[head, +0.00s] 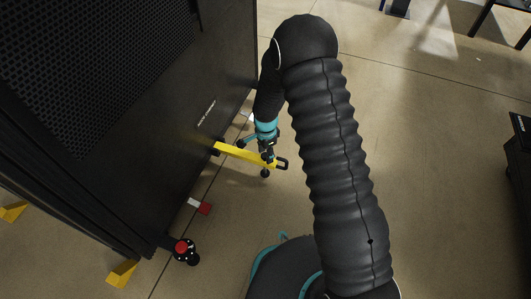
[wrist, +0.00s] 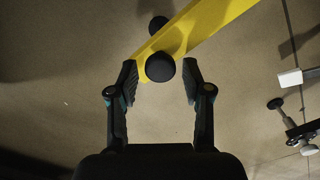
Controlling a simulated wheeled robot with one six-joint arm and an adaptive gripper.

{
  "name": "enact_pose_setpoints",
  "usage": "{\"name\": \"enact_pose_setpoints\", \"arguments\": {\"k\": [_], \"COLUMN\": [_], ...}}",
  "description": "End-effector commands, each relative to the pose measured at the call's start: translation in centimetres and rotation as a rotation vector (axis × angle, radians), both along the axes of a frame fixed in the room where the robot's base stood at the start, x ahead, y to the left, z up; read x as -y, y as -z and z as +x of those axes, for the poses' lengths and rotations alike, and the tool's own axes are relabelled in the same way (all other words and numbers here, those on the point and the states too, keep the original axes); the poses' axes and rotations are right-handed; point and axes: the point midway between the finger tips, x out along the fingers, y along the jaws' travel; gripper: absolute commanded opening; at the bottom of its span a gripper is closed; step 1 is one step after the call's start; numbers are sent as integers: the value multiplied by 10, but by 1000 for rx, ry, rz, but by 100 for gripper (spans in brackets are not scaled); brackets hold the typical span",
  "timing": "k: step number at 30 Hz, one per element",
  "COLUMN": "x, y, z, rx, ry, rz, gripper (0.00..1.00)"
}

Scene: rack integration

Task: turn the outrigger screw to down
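The yellow outrigger (head: 243,153) sticks out to the right from the base of the black rack (head: 200,120) in the head view. In the wrist view its yellow bar (wrist: 210,25) runs to the upper right. The outrigger screw shows as a round black knob (wrist: 160,67) at the end of the bar. A black foot (head: 265,173) hangs below the bar's outer end, just above or on the floor. My gripper (wrist: 160,84) is open, with one finger on each side of the knob and gaps between. In the head view my gripper (head: 268,150) is at the bar's outer end, partly hidden.
A red-topped black part (head: 182,248) and a red and white block (head: 201,206) lie near the rack's base. Yellow wedges (head: 122,273) stand at the lower left. The floor (head: 440,150) to the right is mostly clear, with a dark object (head: 521,135) at the edge.

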Motion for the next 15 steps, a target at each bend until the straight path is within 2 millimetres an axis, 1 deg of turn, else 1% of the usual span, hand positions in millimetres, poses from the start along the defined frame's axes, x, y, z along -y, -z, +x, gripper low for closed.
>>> {"name": "enact_pose_setpoints", "arguments": {"k": [10,13,15], "x": [-3,-3,-3], "y": [-2,-10,-20], "z": [-1,0,0], "rx": [-1,2,3], "ry": [-5,-5,-4], "rz": [1,1,2], "gripper": [57,57,57]}}
